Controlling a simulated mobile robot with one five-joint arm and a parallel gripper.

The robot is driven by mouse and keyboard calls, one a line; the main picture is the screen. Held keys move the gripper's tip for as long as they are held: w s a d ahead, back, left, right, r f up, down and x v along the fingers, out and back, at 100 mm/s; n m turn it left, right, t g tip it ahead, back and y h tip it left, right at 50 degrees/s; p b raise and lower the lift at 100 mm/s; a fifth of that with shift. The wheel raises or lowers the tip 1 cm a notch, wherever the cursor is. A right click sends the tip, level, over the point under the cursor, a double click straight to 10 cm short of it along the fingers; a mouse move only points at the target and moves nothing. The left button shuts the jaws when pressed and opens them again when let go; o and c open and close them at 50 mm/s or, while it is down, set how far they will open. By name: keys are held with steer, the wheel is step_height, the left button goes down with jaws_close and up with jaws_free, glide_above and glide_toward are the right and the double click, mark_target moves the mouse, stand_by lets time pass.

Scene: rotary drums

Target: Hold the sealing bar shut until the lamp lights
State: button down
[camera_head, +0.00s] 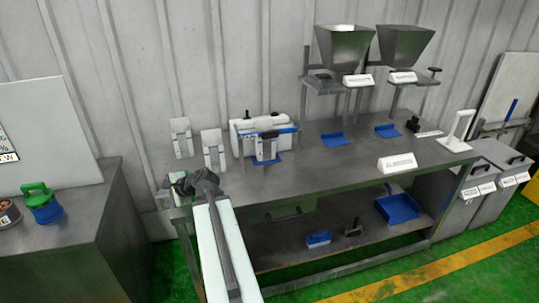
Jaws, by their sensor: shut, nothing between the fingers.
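The sealer (243,132) is a white and blue machine near the left end of the steel workbench. A blue and grey bar (280,131) crosses its front; I take this as the sealing bar, and its exact position is too small to tell. I cannot make out a lamp or whether one is lit. My gripper (178,183) is at the left front corner of the bench, to the left of and nearer than the sealer, apart from the bar. It looks shut and empty, with its fingertips small and dark.
Two white upright pieces (182,138) (214,149) stand left of the sealer. Bins (490,190) stand at right. A steel cabinet (80,225) is at left.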

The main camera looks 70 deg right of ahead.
steer(key=s+d+r+m+t+h+b, duration=0.1)
steer(key=s+d+m+h+b, duration=0.15)
steer(key=s+d+m, duration=0.5)
steer(key=s+d+r+m+t+h+b, duration=0.1)
steer(key=s+d+m+h, duration=0.3)
steer(key=d, duration=0.7)
steer(key=s+d+r+m+g+h+b, duration=0.1)
steer(key=s+d+m+h, duration=0.3)
steer(key=s, duration=0.6)
steer(key=s+d+r+m+g+h+b, duration=0.1)
steer(key=s+d+m+h, duration=0.3)
steer(key=s+d+m, duration=0.3)
steer(key=s+d, duration=0.3)
steer(key=s, duration=0.1)
steer(key=shift+d+m+b, duration=0.35)
steer(key=shift+b, duration=0.05)
steer(key=shift+r, duration=0.1)
